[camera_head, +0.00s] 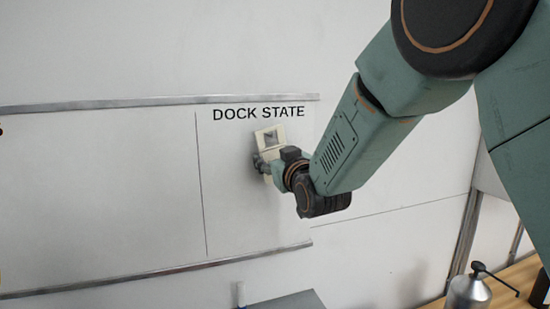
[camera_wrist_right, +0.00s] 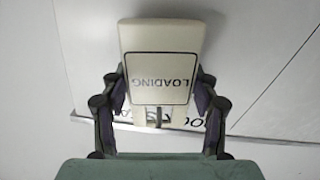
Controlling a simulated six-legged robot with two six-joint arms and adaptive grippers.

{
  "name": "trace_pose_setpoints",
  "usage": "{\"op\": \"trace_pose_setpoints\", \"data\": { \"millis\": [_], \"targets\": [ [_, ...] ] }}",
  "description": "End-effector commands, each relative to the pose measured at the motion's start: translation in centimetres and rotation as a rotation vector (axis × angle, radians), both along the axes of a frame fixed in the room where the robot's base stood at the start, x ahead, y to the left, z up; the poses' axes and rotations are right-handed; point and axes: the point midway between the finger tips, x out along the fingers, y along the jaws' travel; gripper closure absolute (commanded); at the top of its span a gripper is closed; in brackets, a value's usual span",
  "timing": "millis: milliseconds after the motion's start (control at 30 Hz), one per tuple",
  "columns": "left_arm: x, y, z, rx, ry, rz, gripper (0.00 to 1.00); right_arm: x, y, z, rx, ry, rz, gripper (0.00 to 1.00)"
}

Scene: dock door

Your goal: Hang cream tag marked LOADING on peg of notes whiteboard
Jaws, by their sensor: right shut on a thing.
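The cream tag (camera_head: 269,133) is in front of the DOCK STATE part of the whiteboard (camera_head: 228,190), just below that heading. In the right wrist view the cream tag (camera_wrist_right: 160,45) shows LOADING upside down inside a black outline. My right gripper (camera_head: 262,163) is shut on the tag. In the right wrist view its two fingers (camera_wrist_right: 158,90) press on the tag's left and right sides. A narrow dark slot or rod shows at the tag's lower edge there; I cannot tell which. I cannot make out a peg, nor whether the tag touches the board. My left gripper is out of view.
Metal rails (camera_head: 150,101) run along the board's top and bottom edges. A metal can with a spout (camera_head: 468,291) stands on a wooden surface at the lower right. A grey object (camera_head: 285,301) is below the board. The board's left part is largely bare.

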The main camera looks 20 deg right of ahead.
Motion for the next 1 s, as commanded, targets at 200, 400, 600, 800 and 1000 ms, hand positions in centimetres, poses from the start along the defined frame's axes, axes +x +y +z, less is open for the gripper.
{"op": "trace_pose_setpoints", "data": {
  "millis": [200,400,600,800,1000],
  "targets": [
    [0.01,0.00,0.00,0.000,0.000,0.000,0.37,0.00,0.00,0.01,0.000,0.000,0.000,0.37],
    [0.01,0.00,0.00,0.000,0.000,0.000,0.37,-0.01,0.01,0.01,0.000,0.000,0.000,0.20],
    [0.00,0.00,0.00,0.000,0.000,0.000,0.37,-0.01,0.01,0.00,0.000,0.000,0.000,0.13],
    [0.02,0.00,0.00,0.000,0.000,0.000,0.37,-0.01,0.01,-0.04,0.000,0.001,0.000,0.13],
    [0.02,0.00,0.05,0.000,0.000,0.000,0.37,-0.04,0.01,0.01,0.000,0.001,0.000,0.13]
  ]
}}
